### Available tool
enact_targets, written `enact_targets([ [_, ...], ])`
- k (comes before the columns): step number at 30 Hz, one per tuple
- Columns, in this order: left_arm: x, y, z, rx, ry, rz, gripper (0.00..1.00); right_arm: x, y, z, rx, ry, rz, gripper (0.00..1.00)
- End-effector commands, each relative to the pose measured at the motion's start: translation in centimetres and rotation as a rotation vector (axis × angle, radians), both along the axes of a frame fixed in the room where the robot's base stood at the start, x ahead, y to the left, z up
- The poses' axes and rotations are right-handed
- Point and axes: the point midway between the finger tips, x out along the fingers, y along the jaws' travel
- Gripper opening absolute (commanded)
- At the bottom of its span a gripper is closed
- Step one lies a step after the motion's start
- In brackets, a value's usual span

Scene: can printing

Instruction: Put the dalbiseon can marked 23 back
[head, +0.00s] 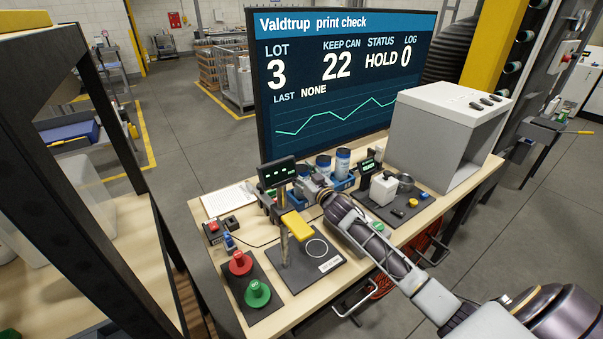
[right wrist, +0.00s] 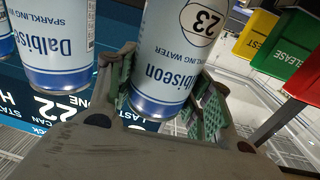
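The Dalbiseon can marked 23 (right wrist: 168,62) is white and blue and sits between the green-padded fingers of my right gripper (right wrist: 165,105) in the right wrist view. The pads lie close on both sides and look closed on it. More Dalbiseon cans (right wrist: 55,50) stand at its left. In the head view my right gripper (head: 312,188) is over the back of the workbench, near blue-and-white cans (head: 342,162) in a blue holder. I cannot pick out the marked can there. My left gripper is not in view.
The screen (head: 335,75) behind the bench reads KEEP CAN 22 and HOLD. A grey-white box (head: 425,135) stands at the right. Red and green knobs (head: 241,263) and a dark plate with a ring (head: 300,275) are in front.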

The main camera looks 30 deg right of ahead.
Motion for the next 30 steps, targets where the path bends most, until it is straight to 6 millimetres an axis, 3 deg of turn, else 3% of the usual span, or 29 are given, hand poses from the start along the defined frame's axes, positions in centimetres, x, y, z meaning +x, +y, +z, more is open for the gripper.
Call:
enact_targets([
  [1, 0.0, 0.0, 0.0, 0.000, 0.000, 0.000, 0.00, 0.0, 0.0, 0.0, 0.000, 0.000, 0.000, 0.57],
  [5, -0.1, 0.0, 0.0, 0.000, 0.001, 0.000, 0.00, 0.0, 0.0, 0.0, 0.000, 0.001, 0.000, 0.72],
  [19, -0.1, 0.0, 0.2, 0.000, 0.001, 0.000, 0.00, 0.0, 0.0, 0.4, -0.001, 0.000, 0.000, 0.72],
  [30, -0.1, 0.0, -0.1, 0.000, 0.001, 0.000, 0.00, -2.1, -0.1, 0.1, 0.001, 0.002, 0.000, 0.72],
])
